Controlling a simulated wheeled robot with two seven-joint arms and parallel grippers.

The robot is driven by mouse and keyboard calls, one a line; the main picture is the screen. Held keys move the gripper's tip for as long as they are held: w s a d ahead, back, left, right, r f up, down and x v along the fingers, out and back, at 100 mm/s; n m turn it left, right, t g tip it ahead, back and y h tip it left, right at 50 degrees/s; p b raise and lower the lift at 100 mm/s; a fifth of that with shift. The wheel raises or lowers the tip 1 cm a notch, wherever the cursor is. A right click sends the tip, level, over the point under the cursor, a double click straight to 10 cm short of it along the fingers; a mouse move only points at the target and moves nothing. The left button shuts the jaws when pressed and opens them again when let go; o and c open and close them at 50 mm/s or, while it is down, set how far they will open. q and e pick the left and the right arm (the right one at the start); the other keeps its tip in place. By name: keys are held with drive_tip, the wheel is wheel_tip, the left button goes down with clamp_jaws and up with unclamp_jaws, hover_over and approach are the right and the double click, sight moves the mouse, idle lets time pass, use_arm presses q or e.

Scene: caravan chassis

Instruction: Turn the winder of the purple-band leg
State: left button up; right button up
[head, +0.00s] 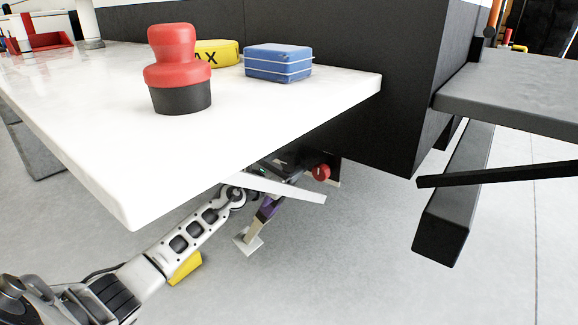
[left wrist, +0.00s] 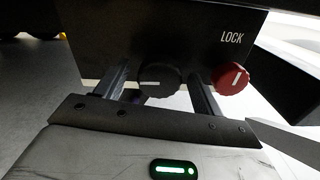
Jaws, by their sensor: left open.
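The purple-band leg (head: 267,208) slants down under the white table in the head view, ending in a pale foot plate on the floor. In the left wrist view, the winder (left wrist: 158,80) looks like a black round knob with a white mark, on a black panel. My left gripper (head: 283,168) reaches under the table edge and is open. Its two dark fingers stand left and right of the knob in the left wrist view (left wrist: 160,92), with a gap showing on each side. Most of the winder is hidden in the head view. My right gripper does not show.
A red knob (left wrist: 232,77) sits right of the winder under the word LOCK. The white tabletop (head: 100,140) overhangs my left arm and holds a red-black stamp-like object (head: 178,70), a yellow tin (head: 218,52) and a blue block (head: 278,64). A yellow wedge (head: 186,267) lies below my arm.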

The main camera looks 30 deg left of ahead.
use_arm(q)
drive_tip(key=shift+w, duration=0.65)
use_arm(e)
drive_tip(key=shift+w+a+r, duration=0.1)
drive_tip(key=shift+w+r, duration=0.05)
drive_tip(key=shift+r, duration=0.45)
use_arm(q)
drive_tip(key=c, duration=1)
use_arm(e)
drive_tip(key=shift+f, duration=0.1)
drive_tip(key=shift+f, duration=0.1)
